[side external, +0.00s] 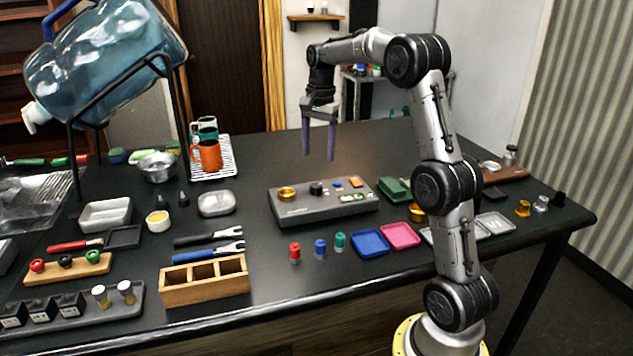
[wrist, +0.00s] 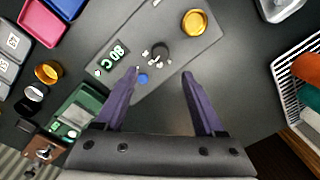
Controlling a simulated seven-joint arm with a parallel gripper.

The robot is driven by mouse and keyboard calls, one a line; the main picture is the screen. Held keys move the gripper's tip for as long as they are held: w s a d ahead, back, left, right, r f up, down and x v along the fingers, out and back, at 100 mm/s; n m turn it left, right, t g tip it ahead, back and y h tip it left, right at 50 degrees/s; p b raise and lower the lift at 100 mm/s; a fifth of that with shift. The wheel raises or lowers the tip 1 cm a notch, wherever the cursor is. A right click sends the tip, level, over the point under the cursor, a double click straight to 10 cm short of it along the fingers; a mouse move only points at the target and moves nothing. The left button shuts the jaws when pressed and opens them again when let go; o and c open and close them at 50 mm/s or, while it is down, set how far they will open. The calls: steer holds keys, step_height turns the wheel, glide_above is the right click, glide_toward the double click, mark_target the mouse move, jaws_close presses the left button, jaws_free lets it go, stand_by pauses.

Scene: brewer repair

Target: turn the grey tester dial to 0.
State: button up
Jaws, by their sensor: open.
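The grey tester (side external: 300,208) is a flat box lying on the dark table, and it also shows in the wrist view (wrist: 128,25). Its dial (side external: 316,188) is a small dark round knob near the middle of its top. In the wrist view the dial (wrist: 161,50) has pale marks around it; I cannot read which one it points to. My gripper (side external: 318,158) is open and empty, fingers pointing down, above the table and apart from the tester. In the wrist view the dial lies just beyond the fingertips (wrist: 160,74), roughly centred between them.
A mug rack (side external: 222,172) stands behind left.

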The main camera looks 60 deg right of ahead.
mark_target(316, 185)
steer(key=f, duration=0.9)
steer(key=shift+w+f, duration=0.2)
steer(key=shift+f, duration=0.15)
jaws_close()
